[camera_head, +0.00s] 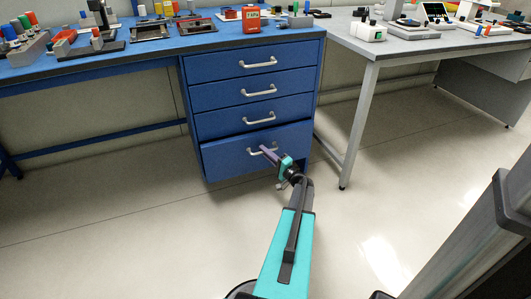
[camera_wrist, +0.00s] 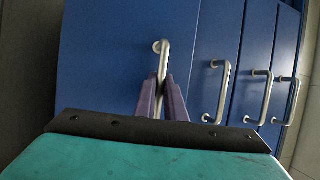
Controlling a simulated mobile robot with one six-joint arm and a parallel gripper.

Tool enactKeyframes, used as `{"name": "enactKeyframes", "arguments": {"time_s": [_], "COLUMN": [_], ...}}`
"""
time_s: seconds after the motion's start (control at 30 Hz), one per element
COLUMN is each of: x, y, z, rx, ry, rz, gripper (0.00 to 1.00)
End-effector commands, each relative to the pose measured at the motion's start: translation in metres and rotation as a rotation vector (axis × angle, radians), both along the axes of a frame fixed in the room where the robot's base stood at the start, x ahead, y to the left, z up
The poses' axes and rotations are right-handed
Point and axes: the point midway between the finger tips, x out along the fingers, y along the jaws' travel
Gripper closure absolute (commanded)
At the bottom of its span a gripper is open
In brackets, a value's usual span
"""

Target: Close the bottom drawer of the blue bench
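The bottom drawer (camera_head: 225,157) of the blue bench (camera_head: 205,72) stands out a little from the drawers above it. Its front also fills the left of the wrist view (camera_wrist: 105,65). My gripper (camera_head: 268,150) is at this drawer's handle (camera_head: 254,152). In the wrist view, the two purple fingers of my gripper (camera_wrist: 162,88) lie on either side of the handle (camera_wrist: 163,57), close against it, and hide its lower part. The three drawers above look shut.
The upper drawers' handles (camera_wrist: 222,92) stick out beside my gripper in the wrist view. A grey table (camera_head: 400,48) stands to the right, its front leg (camera_head: 355,130) near the cabinet. The floor (camera_head: 110,205) in front is clear. Small tools and boxes lie on the bench top.

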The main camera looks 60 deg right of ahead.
Motion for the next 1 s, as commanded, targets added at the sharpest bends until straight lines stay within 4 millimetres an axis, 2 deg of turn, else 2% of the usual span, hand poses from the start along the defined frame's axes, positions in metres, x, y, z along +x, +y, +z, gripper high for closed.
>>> {"name": "enactKeyframes", "arguments": {"time_s": [0.27,0.67,1.0], "x": [0.002,0.031,0.034], "y": [-0.002,-0.025,-0.027], "z": [0.0,-0.001,0.001], "rx": [0.0,0.0,0.001], "ry": [0.0,-0.001,0.001], "rz": [0.0,-0.001,-0.004], "gripper": [1.0,1.0,1.0]}}
